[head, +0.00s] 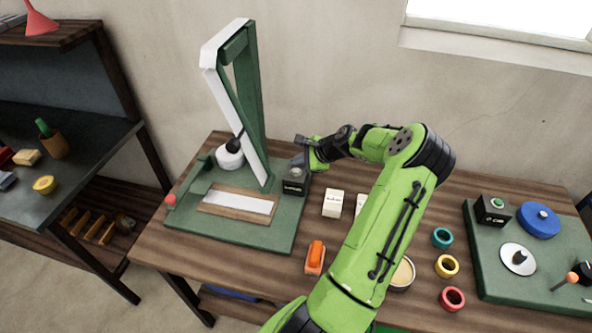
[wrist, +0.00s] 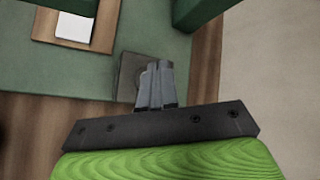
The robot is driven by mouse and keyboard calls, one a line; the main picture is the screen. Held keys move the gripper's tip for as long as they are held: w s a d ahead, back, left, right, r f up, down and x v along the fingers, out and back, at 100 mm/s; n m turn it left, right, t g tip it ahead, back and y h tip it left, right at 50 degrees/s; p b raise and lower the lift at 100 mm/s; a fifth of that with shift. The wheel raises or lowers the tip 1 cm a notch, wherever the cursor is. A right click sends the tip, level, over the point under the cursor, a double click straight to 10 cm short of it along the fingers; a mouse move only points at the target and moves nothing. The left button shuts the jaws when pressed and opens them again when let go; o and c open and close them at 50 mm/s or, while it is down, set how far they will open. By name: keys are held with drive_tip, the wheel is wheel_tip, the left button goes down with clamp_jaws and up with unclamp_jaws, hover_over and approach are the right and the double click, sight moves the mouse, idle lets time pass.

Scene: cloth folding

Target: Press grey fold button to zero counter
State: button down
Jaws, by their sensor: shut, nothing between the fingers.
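A small dark box (head: 294,186) with a white label stands at the right edge of the green board, beside the white-and-green frame. My gripper (head: 299,163) is shut and empty, pointing down at the top of this box. In the wrist view my closed fingertips (wrist: 156,72) lie over the right part of the box's grey top (wrist: 128,70). A pale rounded bit of the button (wrist: 143,80) shows at the left of the fingers; the rest is hidden. I cannot tell whether the fingertips touch it. The label and any counter are too small to read.
The green board (head: 240,236) holds a wood-framed pale strip (head: 215,203), a white round part (head: 229,160) and a tall frame (head: 247,70). A white box (head: 333,203) and an orange-topped block (head: 315,255) stand nearby. Coloured rings and another green board (head: 545,278) lie right.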

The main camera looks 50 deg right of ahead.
sight(299, 172)
drive_tip(key=shift+f, duration=0.1)
drive_tip(key=shift+f, duration=0.3)
drive_tip(key=shift+f, duration=0.45)
idle(0.6)
drive_tip(key=shift+r+p, duration=0.75)
drive_tip(key=shift+r, duration=0.15)
wheel_tip(299, 172, up, 5)
drive_tip(key=p, duration=0.5)
drive_tip(key=shift+r, duration=0.1)
